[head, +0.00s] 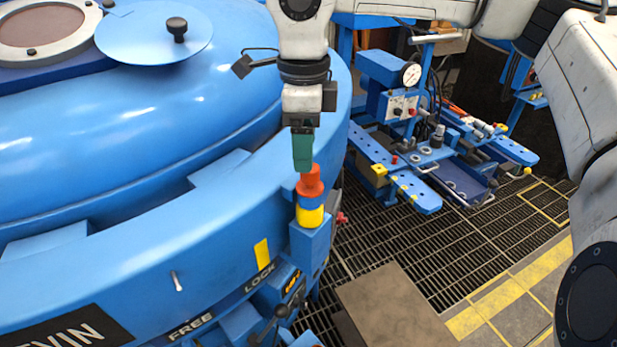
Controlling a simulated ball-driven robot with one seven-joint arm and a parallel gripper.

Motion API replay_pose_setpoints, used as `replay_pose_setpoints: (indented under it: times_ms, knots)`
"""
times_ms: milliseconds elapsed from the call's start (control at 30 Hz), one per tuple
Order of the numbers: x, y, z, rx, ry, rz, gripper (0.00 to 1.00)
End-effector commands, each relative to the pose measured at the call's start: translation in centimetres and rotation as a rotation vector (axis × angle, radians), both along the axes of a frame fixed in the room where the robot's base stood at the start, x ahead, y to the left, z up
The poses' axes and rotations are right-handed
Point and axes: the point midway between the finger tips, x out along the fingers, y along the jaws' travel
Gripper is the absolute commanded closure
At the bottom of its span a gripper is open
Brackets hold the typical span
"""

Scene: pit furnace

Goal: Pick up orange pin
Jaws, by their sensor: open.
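The orange pin (309,184) stands upright in a holder with a blue ring and a yellow band (310,216), on a blue bracket (308,243) at the side of the furnace. My gripper (303,169) points down from above, with its green fingers at the top of the pin. The fingers overlap the pin's upper left side in the head view. Only one finger shows clearly, so the gap between them is hidden. I cannot tell whether they touch the pin.
The large blue furnace (130,170) fills the left, with a round lid plate (154,31) on top. A blue workstation with a gauge (410,75) stands at the back right. Dark grating floor (470,240) and a brown plate (395,308) lie at the right.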

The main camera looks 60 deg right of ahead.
Motion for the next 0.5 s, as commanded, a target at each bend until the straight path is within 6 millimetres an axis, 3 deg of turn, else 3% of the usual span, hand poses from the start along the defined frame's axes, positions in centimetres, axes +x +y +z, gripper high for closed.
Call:
replay_pose_setpoints:
  times_ms: [500]
  knots:
    - [-0.9,0.0,-5.2,0.002,-0.002,0.0,0.35]
